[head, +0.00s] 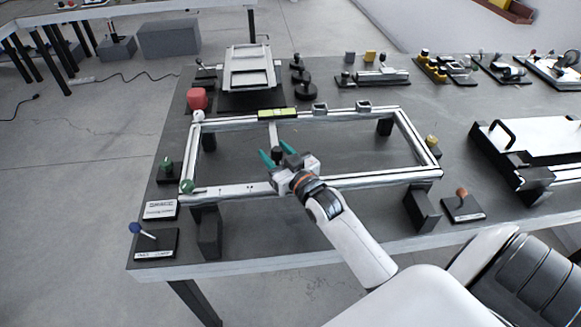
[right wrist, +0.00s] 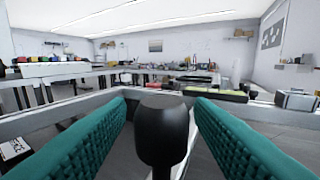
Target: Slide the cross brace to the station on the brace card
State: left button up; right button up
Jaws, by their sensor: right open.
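The aluminium rectangular frame (head: 330,181) rests on dark blocks on the table. The cross brace (head: 272,132) spans it front to back, left of its middle, with a dark upright knob (head: 277,152). My right gripper (head: 276,153) is open, its teal fingers on either side of the knob. In the right wrist view the knob (right wrist: 164,135) stands between the open fingers (right wrist: 163,125), with gaps visible on both sides. A white printed card (head: 160,210) lies at the table's left; I cannot read it or tell whether it is the brace card. My left gripper is not in view.
A yellow-green block (head: 279,113) sits at the back rail by the brace. Green knobs (head: 187,186) and a blue-knobbed lever (head: 136,229) stand at the left. An orange-knobbed base (head: 462,205) is right of the frame. A white panel fixture (head: 530,140) stands farther right.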

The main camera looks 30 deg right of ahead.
jog(key=s+b, duration=0.1)
jog(key=s, duration=0.9)
